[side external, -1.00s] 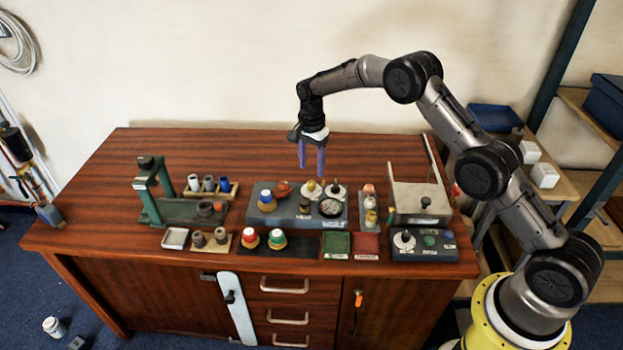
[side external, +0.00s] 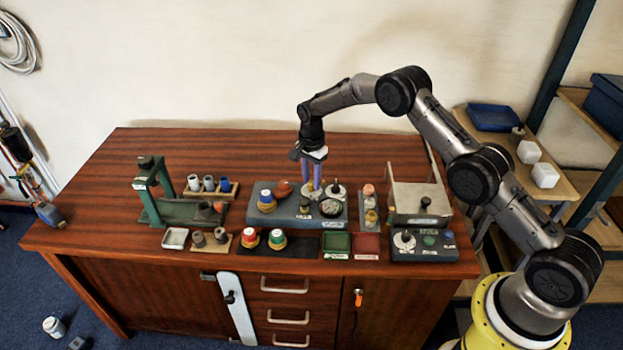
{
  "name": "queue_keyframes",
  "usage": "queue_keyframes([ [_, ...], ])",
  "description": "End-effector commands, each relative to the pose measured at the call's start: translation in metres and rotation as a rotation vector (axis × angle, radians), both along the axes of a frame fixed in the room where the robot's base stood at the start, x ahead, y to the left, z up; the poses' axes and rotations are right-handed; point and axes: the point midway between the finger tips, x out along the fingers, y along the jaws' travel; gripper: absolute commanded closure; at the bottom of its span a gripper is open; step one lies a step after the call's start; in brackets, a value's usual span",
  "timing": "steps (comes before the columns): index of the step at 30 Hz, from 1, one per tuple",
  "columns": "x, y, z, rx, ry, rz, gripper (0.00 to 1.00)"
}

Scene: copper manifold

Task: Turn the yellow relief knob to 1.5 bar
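The blue-grey manifold block (side external: 285,217) stands on the middle of the bench. The yellow relief knob (side external: 311,193) is on its top, on a pale round dial, mostly hidden by my gripper. My gripper (side external: 313,188) points straight down, with its two purple fingers at the knob, seemingly one on each side. I cannot tell whether the fingers press on it. A second pale dial with a dark knob (side external: 336,190) is just to the right. A round gauge (side external: 330,208) is in front of it. The scale marks and needle are too small to read.
A blue-and-yellow knob (side external: 267,201) and an orange-brown part (side external: 283,188) are on the block's left. A green press (side external: 150,190) stands at left, a metal-topped box (side external: 418,200) at right. Red (side external: 249,238) and green (side external: 277,239) caps stand in front.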

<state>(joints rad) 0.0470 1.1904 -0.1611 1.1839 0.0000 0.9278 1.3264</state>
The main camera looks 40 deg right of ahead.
Motion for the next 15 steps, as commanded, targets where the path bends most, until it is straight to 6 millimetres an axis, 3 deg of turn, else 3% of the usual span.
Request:
queue_keyframes([
  [1, -0.0002, 0.0, 0.0003, 0.0, 0.001, 0.0, 0.89],
  [3, -0.0002, 0.0, 0.0003, 0.0, 0.001, 0.0, 1.0],
  [15, 0.0, -0.0001, 0.0011, 0.0, 0.0, 0.032, 1.0],
])
